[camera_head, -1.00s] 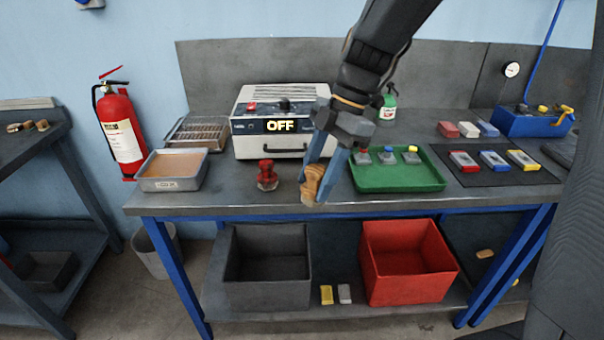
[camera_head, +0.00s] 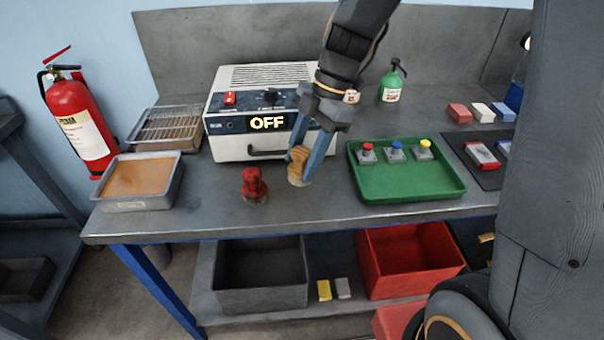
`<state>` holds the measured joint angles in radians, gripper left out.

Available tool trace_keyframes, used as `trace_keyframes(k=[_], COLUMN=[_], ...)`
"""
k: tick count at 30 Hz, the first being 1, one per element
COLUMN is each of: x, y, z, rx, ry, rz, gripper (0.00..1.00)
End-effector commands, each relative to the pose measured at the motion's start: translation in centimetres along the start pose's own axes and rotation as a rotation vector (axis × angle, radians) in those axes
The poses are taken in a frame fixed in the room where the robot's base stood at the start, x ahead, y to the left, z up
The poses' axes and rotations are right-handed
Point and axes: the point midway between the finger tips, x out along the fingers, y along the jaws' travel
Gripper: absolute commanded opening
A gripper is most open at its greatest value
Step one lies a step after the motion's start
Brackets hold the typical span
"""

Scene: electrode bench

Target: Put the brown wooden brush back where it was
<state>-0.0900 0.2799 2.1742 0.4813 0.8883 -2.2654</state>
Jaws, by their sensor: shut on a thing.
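The brown wooden brush (camera_head: 299,162) is held between the blue fingers of my gripper (camera_head: 304,158). It is upright, with its pale lower end just above or on the bench top (camera_head: 290,212); I cannot tell whether it touches. My gripper is shut on it, in front of the white box with the OFF display (camera_head: 222,140). The brush is between a red knobbed object (camera_head: 254,186) on its left and the green tray (camera_head: 410,190) on its right. The fingers hide part of the brush.
A metal tray with orange-brown contents (camera_head: 112,203) and a wire rack (camera_head: 158,124) stand at the left. A green bottle (camera_head: 390,88) stands behind the green tray. Grey (camera_head: 262,299) and red (camera_head: 400,288) bins are below. Bench front around the brush is clear.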

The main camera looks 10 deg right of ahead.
Motion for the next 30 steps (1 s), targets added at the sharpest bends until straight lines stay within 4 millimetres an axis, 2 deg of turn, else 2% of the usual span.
trace_keyframes(k=[13,26,27,30], x=[4.3,4.9,5.0,4.9], y=[-0.1,0.0,0.0,0.0], z=[1.9,2.3,2.3,2.2], rx=[0.005,0.004,0.004,0.004], ry=[0.0,0.0,0.0,0.0], rz=[0.0,0.002,0.002,0.002], gripper=[0.17,0.17,0.46,0.62])
